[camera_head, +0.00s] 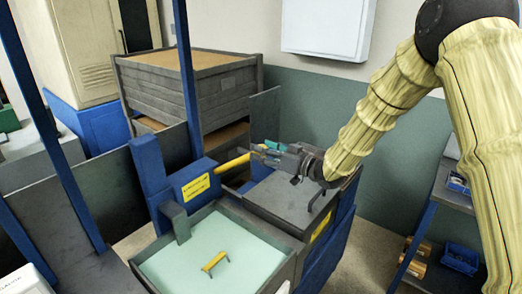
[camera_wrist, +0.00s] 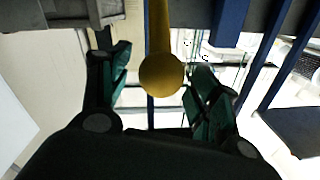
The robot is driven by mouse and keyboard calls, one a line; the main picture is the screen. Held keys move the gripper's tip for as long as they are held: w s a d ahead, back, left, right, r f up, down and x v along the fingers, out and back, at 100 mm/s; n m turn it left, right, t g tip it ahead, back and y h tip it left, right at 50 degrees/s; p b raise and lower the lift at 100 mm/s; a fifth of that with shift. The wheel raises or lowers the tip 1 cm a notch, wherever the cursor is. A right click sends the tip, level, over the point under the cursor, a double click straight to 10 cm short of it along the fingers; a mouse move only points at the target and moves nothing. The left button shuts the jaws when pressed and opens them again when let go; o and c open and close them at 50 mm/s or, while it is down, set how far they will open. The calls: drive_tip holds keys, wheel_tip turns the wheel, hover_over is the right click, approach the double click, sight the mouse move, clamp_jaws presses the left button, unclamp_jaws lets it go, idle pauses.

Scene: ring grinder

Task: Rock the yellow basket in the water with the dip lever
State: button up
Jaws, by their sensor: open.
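The dip lever is a yellow rod (camera_head: 232,164) that sticks out to the right from a blue housing with a yellow label. In the wrist view its rounded yellow knob (camera_wrist: 161,76) lies between my two fingers, with gaps on both sides. My gripper (camera_head: 262,151) is open at the lever's free end; it also shows in the wrist view (camera_wrist: 160,65). The tank (camera_head: 283,270) in front holds pale green water. A small yellow handle (camera_head: 214,262) shows at the water's surface. The rest of the basket is hidden or cannot be made out.
A grey lidded box (camera_head: 283,205) with a dark handle stands under my gripper. A large grey crate (camera_head: 190,90) stands behind. A blue post (camera_head: 150,180) rises beside the lever housing. A shelf with a blue bin (camera_head: 460,258) stands at the right.

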drive_tip(key=v, duration=1)
drive_tip(key=shift+d, duration=0.3)
drive_tip(key=shift+s, duration=0.1)
drive_tip(key=s+d+f+m+h, duration=0.25)
drive_tip(key=s+f, duration=0.25)
drive_tip(key=f, duration=0.5)
drive_tip(key=s+d+f+m+g+h, duration=0.1)
drive_tip(key=s+d+f+m+h, duration=0.2)
drive_tip(key=f, duration=0.8)
drive_tip(key=s+d+f+m+h, duration=0.1)
drive_tip(key=s+f+h, duration=0.2)
drive_tip(key=s+f, duration=0.5)
drive_tip(key=s+d+f+m+g+h, duration=0.1)
drive_tip(key=s+d+f+g+h, duration=0.15)
drive_tip(key=s+f, duration=0.6)
drive_tip(key=s+d+f+m+g+h, duration=0.1)
drive_tip(key=s+d+f+g+h, duration=0.2)
drive_tip(key=s, duration=1)
drive_tip(key=s+d+f+m+g+h, duration=0.1)
drive_tip(key=s+d+f+g, duration=0.35)
drive_tip(key=s, duration=0.65)
wheel_tip(320, 180, down, 7)
drive_tip(key=t+b, duration=0.1)
drive_tip(key=b, duration=0.4)
drive_tip(key=shift+r, duration=0.2)
